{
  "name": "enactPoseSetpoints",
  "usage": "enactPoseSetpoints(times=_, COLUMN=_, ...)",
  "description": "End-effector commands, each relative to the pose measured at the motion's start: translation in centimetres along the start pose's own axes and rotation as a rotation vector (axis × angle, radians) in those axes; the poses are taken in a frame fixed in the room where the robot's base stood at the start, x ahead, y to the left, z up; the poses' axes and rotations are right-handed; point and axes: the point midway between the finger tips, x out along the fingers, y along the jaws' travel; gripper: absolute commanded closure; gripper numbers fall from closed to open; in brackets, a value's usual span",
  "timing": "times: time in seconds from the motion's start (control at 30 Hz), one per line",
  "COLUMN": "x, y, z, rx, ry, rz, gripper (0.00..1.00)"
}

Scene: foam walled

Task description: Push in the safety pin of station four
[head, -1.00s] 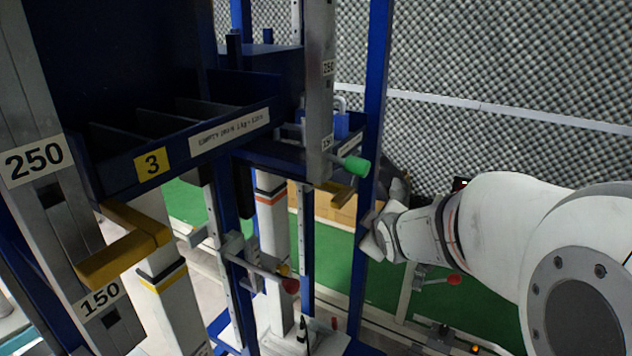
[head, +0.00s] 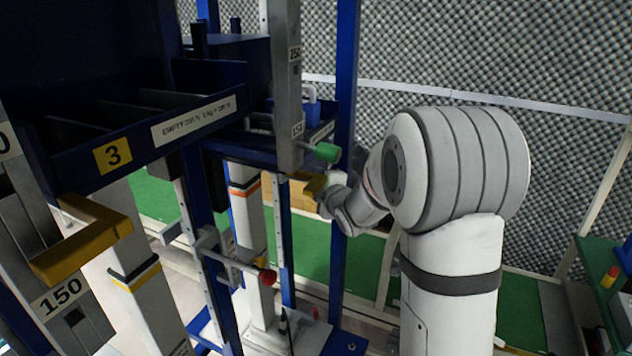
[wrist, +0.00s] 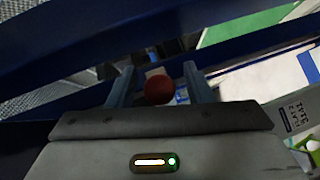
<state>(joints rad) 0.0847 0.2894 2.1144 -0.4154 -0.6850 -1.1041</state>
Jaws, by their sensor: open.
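In the wrist view a red ball knob (wrist: 159,90) appears between the two fingers of my gripper (wrist: 160,76). The fingers are open, one on each side of it; I cannot tell whether either touches it. Its shaft is hidden. In the head view the end of my arm is beside a blue post, close to a yellow bracket (head: 308,186) and a green knob (head: 328,152) on a grey upright; my fingers are hard to make out there. No number four is readable, so I cannot tell which knob is station four's pin.
A rack marked 3 (head: 113,154) stands at the left with a yellow handle (head: 80,245). A blue post (head: 342,130) stands close to my arm. Green floor (head: 520,300) is open at the right.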

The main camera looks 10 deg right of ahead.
Motion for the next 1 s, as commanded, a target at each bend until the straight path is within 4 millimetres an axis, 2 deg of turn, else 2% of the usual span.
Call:
enactPoseSetpoints(times=0.13, x=0.72, y=-0.01, z=0.0, rx=0.0, ry=0.0, rz=0.0, gripper=0.54)
enactPoseSetpoints(times=0.37, x=0.76, y=-0.01, z=0.05, rx=0.0, ry=-0.001, rz=0.0, gripper=0.54)
enactPoseSetpoints(times=0.93, x=0.72, y=0.03, z=0.14, rx=0.001, ry=-0.002, rz=0.001, gripper=0.99)
enactPoseSetpoints(times=1.0, x=0.72, y=0.03, z=0.15, rx=0.001, ry=-0.002, rz=0.001, gripper=1.0)
